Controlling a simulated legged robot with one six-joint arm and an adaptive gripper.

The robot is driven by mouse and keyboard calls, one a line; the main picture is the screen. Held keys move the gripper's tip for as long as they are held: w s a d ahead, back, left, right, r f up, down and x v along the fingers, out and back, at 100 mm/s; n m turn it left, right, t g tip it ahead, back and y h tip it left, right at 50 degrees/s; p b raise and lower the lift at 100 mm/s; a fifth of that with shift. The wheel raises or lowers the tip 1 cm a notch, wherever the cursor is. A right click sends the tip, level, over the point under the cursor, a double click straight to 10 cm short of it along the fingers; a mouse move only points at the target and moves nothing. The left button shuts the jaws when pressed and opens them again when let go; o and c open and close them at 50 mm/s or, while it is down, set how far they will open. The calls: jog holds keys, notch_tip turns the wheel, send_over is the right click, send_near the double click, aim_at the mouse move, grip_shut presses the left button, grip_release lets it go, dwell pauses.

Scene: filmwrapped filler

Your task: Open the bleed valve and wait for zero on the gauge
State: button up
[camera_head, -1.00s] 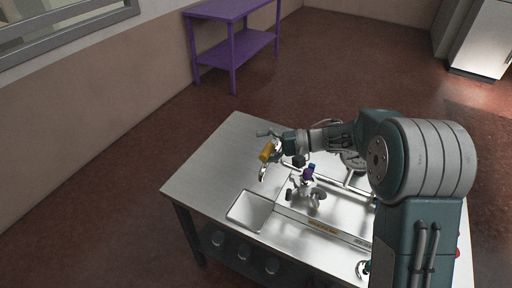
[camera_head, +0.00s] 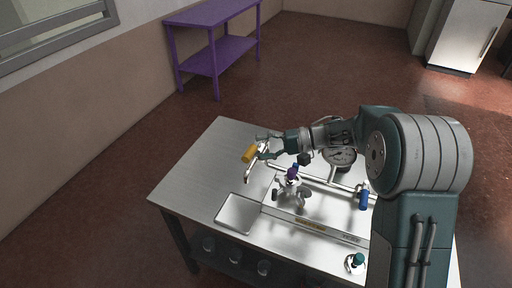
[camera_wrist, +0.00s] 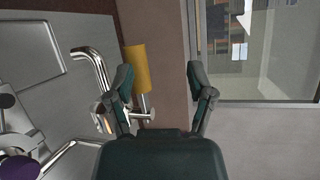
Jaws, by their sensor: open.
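The valve with a yellow handle (camera_head: 249,154) is at the left end of the pipe assembly on the metal table, above a bent silver spout (camera_head: 250,174). The yellow handle also shows in the wrist view (camera_wrist: 137,68), close to my left finger, with the bent spout (camera_wrist: 92,68) to its left. My gripper (camera_head: 262,145) is open just right of the handle, and its fingers (camera_wrist: 158,78) stand apart with nothing clamped. The round pressure gauge (camera_head: 341,157) faces up behind the pipe, partly under my arm. Its needle is too small to read.
A purple-topped valve (camera_head: 292,174), a blue handle (camera_head: 364,199) and a green knob (camera_head: 357,259) are on the same table. A shallow tray (camera_head: 239,213) sits at the front. The table's left part (camera_head: 199,174) is bare. A purple table (camera_head: 214,50) stands behind.

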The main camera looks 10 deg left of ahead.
jog(key=v, duration=0.4)
jog(key=shift+s, duration=0.15)
jog(key=shift+v, duration=2.45)
jog(key=shift+f, duration=0.1)
jog(key=shift+d, duration=0.35)
